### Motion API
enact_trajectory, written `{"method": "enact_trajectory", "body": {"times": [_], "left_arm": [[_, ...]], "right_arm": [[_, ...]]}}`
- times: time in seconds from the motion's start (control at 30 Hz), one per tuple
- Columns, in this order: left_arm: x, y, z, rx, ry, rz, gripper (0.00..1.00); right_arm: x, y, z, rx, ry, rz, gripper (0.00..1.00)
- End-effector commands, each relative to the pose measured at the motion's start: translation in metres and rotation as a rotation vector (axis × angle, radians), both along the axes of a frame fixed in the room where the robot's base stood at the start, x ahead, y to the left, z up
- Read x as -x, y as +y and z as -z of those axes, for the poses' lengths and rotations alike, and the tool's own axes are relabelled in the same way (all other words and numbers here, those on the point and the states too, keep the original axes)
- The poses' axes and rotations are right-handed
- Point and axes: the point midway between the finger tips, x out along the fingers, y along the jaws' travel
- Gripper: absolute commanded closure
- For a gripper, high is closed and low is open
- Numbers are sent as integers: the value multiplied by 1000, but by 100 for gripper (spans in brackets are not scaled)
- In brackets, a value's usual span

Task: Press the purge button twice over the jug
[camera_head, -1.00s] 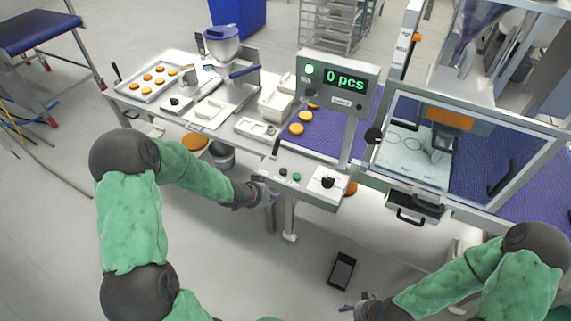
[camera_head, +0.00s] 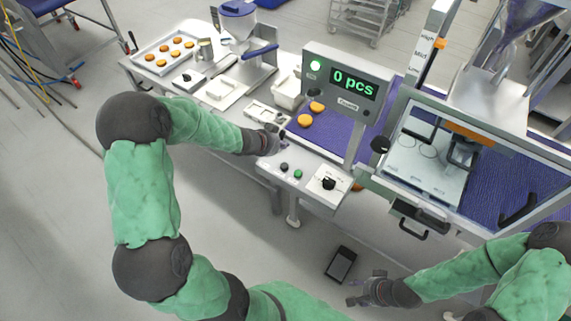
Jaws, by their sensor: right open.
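A control panel (camera_head: 308,182) at the front of the line carries a black button (camera_head: 284,167), a green button (camera_head: 298,174) and a black knob (camera_head: 328,184). No purge label is readable. A small metal cup (camera_head: 205,49), possibly the jug, stands beside the tray of rounds. My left gripper (camera_head: 277,143) is at the panel's back left end, beside the belt; its fingers are too small and overlapped to read. My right gripper (camera_head: 362,290) is open and empty, low in front of the line, above the floor.
A display (camera_head: 347,84) reading "0 pcs" stands behind the panel. A clear framed guard (camera_head: 480,165) with a black handle is at the right. A dark device (camera_head: 341,264) lies on the floor near my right gripper.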

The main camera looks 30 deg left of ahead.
Motion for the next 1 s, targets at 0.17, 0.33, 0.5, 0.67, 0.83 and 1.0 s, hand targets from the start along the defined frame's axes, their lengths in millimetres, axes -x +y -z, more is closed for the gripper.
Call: {"method": "enact_trajectory", "body": {"times": [0.17, 0.33, 0.5, 0.67, 0.83, 1.0], "left_arm": [[0, 0, 5, 0, 0, 0, 100], [0, 0, 16, 0, 0, 1, 100], [0, 0, 33, 0, 0, 0, 100], [0, 0, 49, 0, -1, 1, 100], [0, 0, 66, 0, -1, 0, 100], [0, 0, 83, 1, 1, 1, 100]], "right_arm": [[0, 0, 5, 0, -1, 0, 49], [0, 0, 17, 0, -1, 0, 49], [0, 0, 36, 0, -1, 0, 49], [0, 0, 54, 0, -1, 0, 49], [0, 0, 73, 0, -1, 0, 49], [0, 0, 86, 0, -1, 0, 49]]}}
